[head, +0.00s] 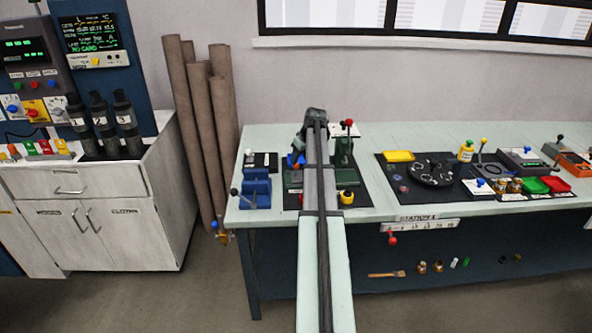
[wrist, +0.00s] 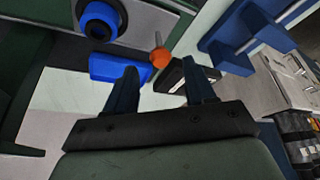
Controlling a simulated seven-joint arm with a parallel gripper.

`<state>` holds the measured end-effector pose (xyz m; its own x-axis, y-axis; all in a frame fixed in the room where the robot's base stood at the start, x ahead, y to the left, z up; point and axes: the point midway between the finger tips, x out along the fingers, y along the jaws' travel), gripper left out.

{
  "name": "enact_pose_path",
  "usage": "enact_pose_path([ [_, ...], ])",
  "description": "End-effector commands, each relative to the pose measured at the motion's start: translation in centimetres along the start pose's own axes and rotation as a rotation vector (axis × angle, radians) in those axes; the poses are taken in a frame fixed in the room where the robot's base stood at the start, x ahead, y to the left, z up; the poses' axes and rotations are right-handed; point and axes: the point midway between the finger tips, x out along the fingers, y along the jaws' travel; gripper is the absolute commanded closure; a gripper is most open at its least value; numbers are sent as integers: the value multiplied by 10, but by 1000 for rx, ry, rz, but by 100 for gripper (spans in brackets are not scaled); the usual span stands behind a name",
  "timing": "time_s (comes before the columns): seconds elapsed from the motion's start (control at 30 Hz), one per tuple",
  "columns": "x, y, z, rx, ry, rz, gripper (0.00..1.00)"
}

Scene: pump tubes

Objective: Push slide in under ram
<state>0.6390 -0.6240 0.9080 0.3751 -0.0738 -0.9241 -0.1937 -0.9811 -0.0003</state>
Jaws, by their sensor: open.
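My gripper (wrist: 159,66) is open, its two dark fingers apart in the wrist view with nothing clearly held between them. A flat blue piece (wrist: 112,68), perhaps the slide's end, lies by the left fingertip; I cannot tell if they touch. A blue round part with a dark centre (wrist: 98,20) is above it in the wrist view. In the head view a green press (head: 344,152) with a red-knobbed lever (head: 348,122) stands right of my arm. My arm covers much of that station, and the ram and the slide's track are not clearly visible.
A blue vise (head: 256,188) stands at the table's left end; it also shows in the wrist view (wrist: 228,42). An orange knob (wrist: 160,56) and a black block (wrist: 174,78) are close to the fingers. A yellow round part (head: 347,197) sits right of my arm.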

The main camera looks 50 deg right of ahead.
Motion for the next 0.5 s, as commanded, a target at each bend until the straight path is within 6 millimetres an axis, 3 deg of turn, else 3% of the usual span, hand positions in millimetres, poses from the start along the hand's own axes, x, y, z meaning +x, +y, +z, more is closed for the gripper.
enact_pose_path([
  [0.2, 40, 1, 0, 1, -1, 0, 46],
  [0.5, 75, 1, 0, 1, 0, 0, 46],
])
